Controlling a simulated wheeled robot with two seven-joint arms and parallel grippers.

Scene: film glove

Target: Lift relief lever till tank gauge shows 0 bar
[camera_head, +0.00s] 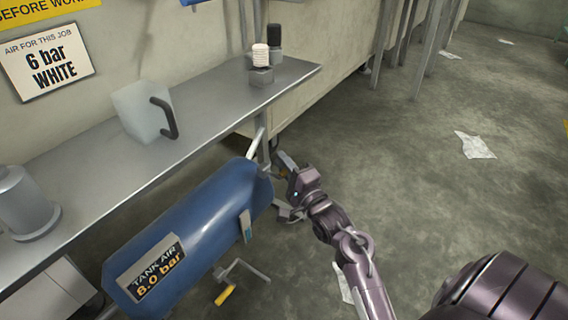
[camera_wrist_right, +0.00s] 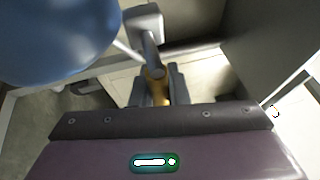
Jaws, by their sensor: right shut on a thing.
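A blue air tank (camera_head: 190,225) lies below the shelf; its plate (camera_head: 150,272) reads "TANK AIR 8.0 bar". My right gripper (camera_head: 283,190) is at the tank's far right end. In the right wrist view, my right gripper (camera_wrist_right: 158,92) is shut on the yellow end of a grey lever (camera_wrist_right: 151,55), which runs up to a pale block beside the tank (camera_wrist_right: 60,35). In the head view the lever's held end is hidden by the gripper. My left gripper is not in view.
A second handle with a yellow grip (camera_head: 226,294) sticks out low from the tank's side. The metal shelf (camera_head: 210,110) above holds a pale jug (camera_head: 143,112) and small items. Open floor with scattered papers (camera_head: 474,145) lies to the right.

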